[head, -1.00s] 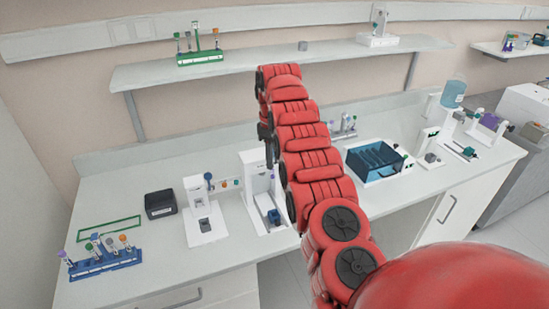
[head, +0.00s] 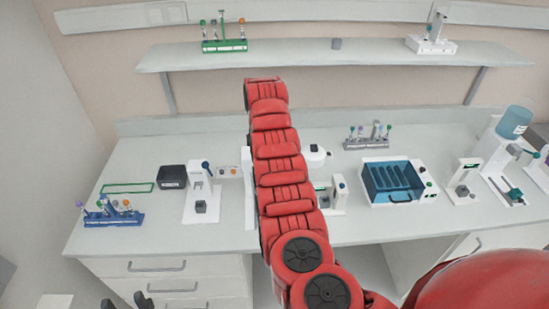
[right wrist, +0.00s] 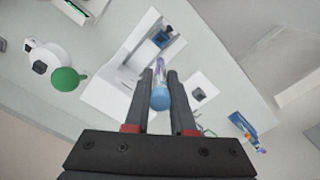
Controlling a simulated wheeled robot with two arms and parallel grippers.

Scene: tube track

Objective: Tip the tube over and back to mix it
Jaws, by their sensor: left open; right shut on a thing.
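In the right wrist view my right gripper (right wrist: 163,80) is shut on a tube (right wrist: 160,95). The tube has a blue rounded end facing the camera, and its clear, partly purplish body runs away between the fingers. I cannot tell whether it is upright or tilted. The bench lies beyond it, apart from the tube as far as I can tell. In the head view my own red arm hides the right gripper and the tube. My left gripper (head: 126,302) shows only its dark fingertips at the bottom edge, apart and empty, in front of the drawers.
A blue rack (head: 113,219) with several tubes stands at the bench's left. A black box (head: 172,176) and white devices (head: 201,205) stand near the middle. A blue bin (head: 392,183) and grey rack (head: 366,142) are to the right. A green rack (head: 224,45) stands on the shelf.

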